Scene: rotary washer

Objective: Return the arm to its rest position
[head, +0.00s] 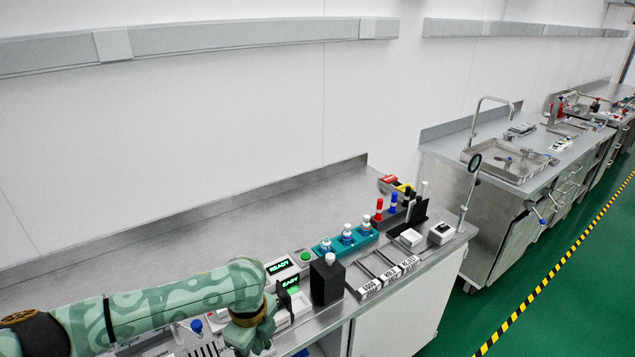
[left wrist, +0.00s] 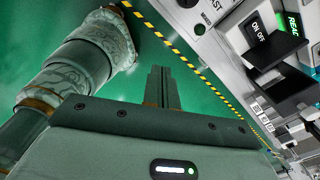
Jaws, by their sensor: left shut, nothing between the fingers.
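My left arm (head: 170,305), patterned in green, comes in from the left in the head view and reaches over the front part of the near bench (head: 210,237). Its gripper end (head: 250,334) is low in the picture, in front of the machine with the lit green display (head: 279,266). In the left wrist view my left gripper's fingers (left wrist: 162,88) are together with nothing between them, with green floor behind. The machine's ON/OFF switch (left wrist: 258,32) shows at the upper right there, apart from the fingers. My right gripper is in neither view.
Right of the arm stand a black box (head: 327,283), a teal rack (head: 347,241) of white-capped bottles and labelled trays (head: 383,270). A second bench with a sink (head: 505,162) stands farther back. The green floor (head: 540,265) is open to the right, crossed by a yellow-black stripe.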

